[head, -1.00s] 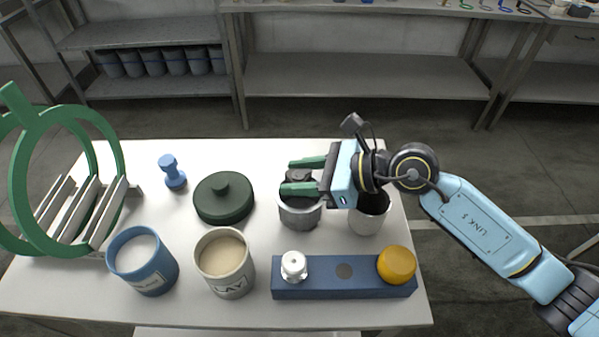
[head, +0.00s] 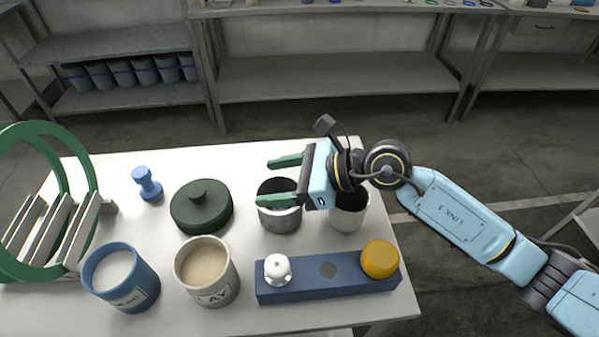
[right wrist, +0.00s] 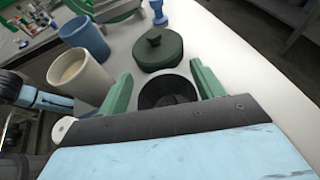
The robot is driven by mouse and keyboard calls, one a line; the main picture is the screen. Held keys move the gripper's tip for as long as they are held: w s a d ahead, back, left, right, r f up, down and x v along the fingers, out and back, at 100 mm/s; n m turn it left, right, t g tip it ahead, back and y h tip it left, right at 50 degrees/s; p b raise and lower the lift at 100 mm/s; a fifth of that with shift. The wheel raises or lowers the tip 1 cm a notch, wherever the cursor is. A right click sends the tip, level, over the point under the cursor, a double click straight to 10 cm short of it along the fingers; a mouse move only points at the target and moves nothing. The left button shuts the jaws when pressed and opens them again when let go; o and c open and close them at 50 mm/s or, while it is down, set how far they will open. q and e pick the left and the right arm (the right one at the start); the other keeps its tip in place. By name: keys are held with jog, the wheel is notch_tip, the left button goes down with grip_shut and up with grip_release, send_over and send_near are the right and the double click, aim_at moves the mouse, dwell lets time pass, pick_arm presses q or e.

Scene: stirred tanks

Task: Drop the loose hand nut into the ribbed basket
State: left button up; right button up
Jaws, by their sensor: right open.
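My right gripper (head: 281,179) is open, its two green fingers apart above a grey round container (head: 280,219), apparently the ribbed basket, though its ribs are not clear. The right wrist view shows the fingers (right wrist: 160,82) on either side of this container's dark opening (right wrist: 166,91). No hand nut shows between the fingers. A dark shape lies inside the container, but I cannot tell for sure whether it is the nut. My left gripper is not in view.
A white cup (head: 345,218) stands right of the container, partly behind my gripper. A dark green lid (head: 202,208), cream cup (head: 208,272), blue cup (head: 120,279), blue stamp-like piece (head: 147,184) and green ring rack (head: 63,170) stand left. A blue block (head: 327,279) lies in front.

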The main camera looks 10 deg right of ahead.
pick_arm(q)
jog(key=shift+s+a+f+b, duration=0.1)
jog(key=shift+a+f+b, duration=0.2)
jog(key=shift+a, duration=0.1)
pick_arm(e)
jog(key=v, duration=1.3)
jog(key=shift+d+r, duration=0.15)
jog(key=shift+s, duration=0.1)
